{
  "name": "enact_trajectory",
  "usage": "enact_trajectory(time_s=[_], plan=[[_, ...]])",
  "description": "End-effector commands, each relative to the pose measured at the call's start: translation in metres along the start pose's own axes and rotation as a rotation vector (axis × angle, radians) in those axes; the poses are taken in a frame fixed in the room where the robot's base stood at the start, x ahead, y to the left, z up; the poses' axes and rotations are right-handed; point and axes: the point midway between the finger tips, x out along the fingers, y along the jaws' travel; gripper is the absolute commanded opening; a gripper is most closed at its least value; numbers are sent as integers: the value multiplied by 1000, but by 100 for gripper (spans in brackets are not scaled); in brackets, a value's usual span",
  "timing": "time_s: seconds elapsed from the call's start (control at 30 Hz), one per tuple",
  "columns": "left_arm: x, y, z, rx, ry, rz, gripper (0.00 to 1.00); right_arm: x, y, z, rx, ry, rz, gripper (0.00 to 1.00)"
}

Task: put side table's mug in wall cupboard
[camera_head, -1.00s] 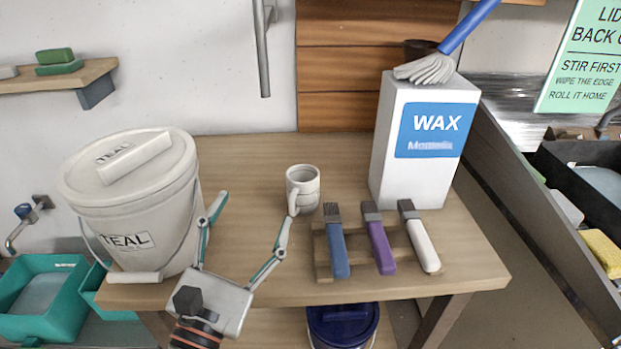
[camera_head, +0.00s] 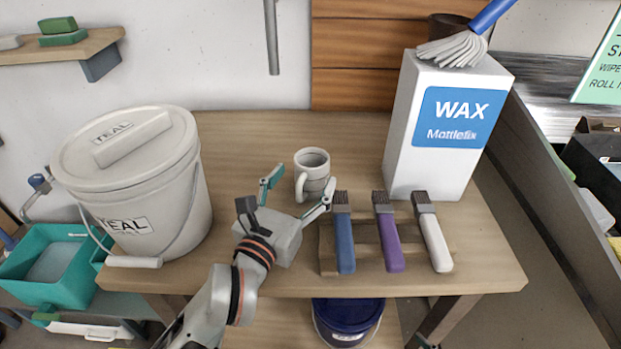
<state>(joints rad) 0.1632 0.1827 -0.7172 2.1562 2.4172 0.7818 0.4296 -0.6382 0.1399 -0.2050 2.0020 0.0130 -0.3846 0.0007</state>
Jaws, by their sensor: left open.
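A grey-white mug (camera_head: 314,172) stands upright on the wooden side table (camera_head: 245,140), with its handle towards the front left. My left gripper (camera_head: 298,184) is open at the mug, reaching in from the front left. One finger is to the left of the mug and the other overlaps the mug's lower front right in the picture. I cannot tell whether either finger touches it. The wall cupboard cannot be made out for certain in this view. My right gripper is not in view.
A lidded TEAL bucket (camera_head: 135,185) stands at the table's left. A white WAX box (camera_head: 440,130) with a mop head (camera_head: 455,48) on top stands at the back right. Brushes with blue, purple (camera_head: 388,240) and white handles lie on a rack in front. Bare table lies behind the mug.

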Motion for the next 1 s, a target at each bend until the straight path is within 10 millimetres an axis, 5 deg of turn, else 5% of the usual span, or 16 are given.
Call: enact_trajectory(time_s=[0.3,0.57,0.77,1.0], plan=[[41,0,0,-1,-1,1,68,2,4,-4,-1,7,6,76],[44,0,-1,0,0,0,68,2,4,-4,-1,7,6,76],[44,1,-1,0,0,1,21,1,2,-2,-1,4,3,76],[43,1,0,0,-3,0,14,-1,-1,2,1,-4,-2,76]])
